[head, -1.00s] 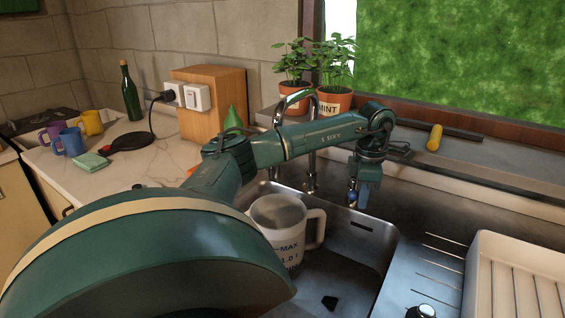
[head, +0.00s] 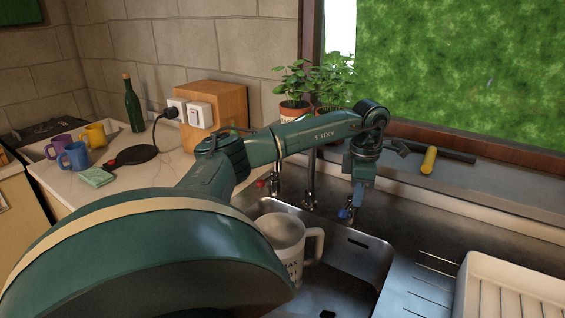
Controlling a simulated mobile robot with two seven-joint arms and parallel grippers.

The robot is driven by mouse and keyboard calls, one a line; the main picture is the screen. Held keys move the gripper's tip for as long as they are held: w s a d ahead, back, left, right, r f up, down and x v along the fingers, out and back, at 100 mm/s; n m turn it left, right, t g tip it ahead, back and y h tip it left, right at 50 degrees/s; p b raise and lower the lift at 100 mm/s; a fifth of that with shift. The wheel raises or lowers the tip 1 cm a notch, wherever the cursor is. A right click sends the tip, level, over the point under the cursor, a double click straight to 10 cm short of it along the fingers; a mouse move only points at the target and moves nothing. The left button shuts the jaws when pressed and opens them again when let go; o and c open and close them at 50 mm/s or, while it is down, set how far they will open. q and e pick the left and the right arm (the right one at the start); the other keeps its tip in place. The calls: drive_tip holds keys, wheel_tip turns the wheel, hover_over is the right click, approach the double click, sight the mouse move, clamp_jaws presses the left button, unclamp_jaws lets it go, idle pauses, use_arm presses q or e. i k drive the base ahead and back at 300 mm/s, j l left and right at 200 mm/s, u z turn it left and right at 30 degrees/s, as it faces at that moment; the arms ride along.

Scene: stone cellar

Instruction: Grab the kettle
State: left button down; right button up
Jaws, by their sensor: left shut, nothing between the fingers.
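The kettle (head: 290,240) is a pale, see-through jug with a handle on its right and dark "MAX" lettering. It stands in the metal sink, its lower left hidden behind my left arm. My left gripper (head: 354,204) points down over the sink's back right edge, to the right of and beyond the kettle's handle. It is shut and empty, apart from the kettle. A blue tap knob shows right by its fingertips; I cannot tell whether they touch. My right gripper is not in view.
The sink (head: 375,265) has a tap with a red knob (head: 260,183) behind the kettle. A white dish rack (head: 480,290) stands at right. Mugs (head: 75,155), a bottle (head: 133,105), a black disc (head: 137,155) and a wooden box (head: 225,100) are on the left counter. Potted plants (head: 293,100) stand behind.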

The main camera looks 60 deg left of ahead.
sight(286, 233)
drive_tip(key=k, duration=1)
